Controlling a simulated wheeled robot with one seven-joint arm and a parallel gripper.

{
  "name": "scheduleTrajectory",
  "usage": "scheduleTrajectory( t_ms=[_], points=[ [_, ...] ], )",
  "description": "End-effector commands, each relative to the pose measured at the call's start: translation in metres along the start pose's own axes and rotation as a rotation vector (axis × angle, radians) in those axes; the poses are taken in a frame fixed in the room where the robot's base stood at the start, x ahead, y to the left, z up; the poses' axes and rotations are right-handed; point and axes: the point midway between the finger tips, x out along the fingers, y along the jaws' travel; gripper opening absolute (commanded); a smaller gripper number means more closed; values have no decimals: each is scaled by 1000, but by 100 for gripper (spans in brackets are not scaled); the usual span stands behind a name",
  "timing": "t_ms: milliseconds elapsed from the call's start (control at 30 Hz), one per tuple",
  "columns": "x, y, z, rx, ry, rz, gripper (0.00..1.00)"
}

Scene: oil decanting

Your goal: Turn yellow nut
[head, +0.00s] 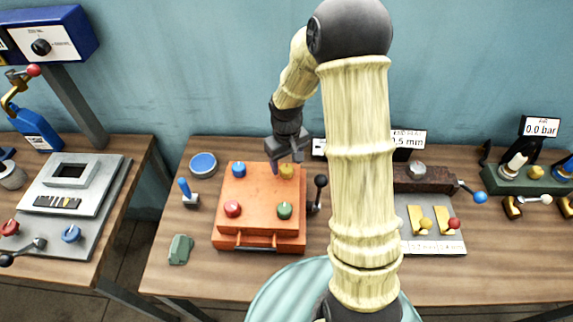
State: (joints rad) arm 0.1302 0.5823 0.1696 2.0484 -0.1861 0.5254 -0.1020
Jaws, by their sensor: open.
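The yellow nut (286,171) sits at the back right of an orange box (258,192) on the wooden table. My gripper (286,166) is open and hangs over the back of the box, close to the yellow nut. One finger comes down just left of the nut. Whether the other finger is beside the nut or touching it, I cannot tell at this size.
The box also bears a blue nut (239,170), a red nut (232,209) and a green nut (284,210). A black-knobbed lever (319,182) stands at its right side. A blue-handled tool (187,192) and blue round tin (203,165) lie left.

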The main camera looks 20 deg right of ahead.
Motion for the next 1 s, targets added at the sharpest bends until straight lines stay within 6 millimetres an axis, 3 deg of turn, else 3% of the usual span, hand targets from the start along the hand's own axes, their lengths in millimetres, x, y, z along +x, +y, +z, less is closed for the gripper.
scheduleTrajectory(
  t_ms=[200,500,733,1000],
  points=[
    [22,-1,0,0,-1,-1,59],
    [25,0,0,0,0,0,59],
    [25,0,0,0,0,0,16],
    [25,0,0,10,1,0,15]
  ],
)
